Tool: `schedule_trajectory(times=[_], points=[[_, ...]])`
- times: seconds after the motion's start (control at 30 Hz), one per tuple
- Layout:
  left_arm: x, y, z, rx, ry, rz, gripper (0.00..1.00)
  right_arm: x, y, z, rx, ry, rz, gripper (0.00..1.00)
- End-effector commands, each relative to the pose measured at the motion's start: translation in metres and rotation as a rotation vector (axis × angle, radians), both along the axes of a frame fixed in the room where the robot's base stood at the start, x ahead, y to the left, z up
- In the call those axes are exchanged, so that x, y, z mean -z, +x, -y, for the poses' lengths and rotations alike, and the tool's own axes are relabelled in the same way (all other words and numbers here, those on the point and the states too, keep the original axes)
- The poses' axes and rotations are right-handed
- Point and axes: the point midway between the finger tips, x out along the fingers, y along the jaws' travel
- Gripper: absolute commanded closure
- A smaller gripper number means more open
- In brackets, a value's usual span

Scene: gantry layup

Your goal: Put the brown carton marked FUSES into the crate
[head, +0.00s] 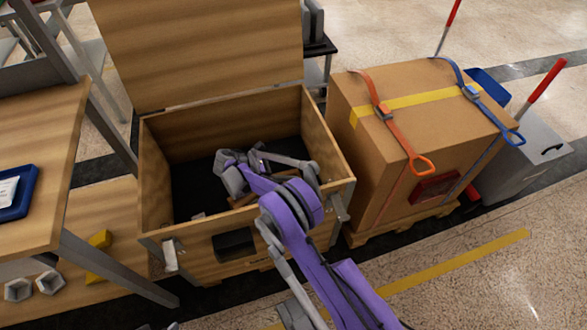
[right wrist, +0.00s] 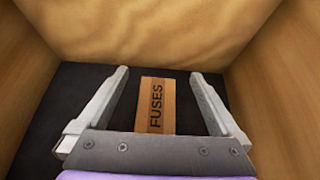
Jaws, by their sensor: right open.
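The brown carton marked FUSES (right wrist: 155,105) lies on the dark floor inside the wooden crate (head: 158,195), whose lid stands open at the back. In the head view the carton is mostly hidden by my right arm and gripper. My right gripper (head: 270,163) is down inside the crate. In the right wrist view the gripper (right wrist: 158,77) is open, with one finger on each side of the carton and a gap to both. The crate's wooden walls rise on both sides in that view. My left gripper is not in view.
A large strapped carton (head: 425,110) stands on a pallet right of the crate. A wooden table (head: 45,130) with a blue tray (head: 22,205) stands at the left. A grey case (head: 535,150) is at the far right. The front right floor is free.

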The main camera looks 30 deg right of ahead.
Motion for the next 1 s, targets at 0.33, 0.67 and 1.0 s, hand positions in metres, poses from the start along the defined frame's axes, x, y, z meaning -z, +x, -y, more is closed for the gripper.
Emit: schedule_trajectory(times=[0.33, 0.67, 1.0], points=[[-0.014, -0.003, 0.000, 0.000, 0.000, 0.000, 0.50, -0.036, 0.015, -0.062, -0.001, 0.000, 0.000, 0.00], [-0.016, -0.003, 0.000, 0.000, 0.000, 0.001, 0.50, -0.062, 0.015, -0.074, 0.014, 0.039, 0.052, 0.00], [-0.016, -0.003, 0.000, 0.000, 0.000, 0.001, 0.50, -0.146, -0.043, -0.066, 0.166, 0.302, 0.390, 0.00]])
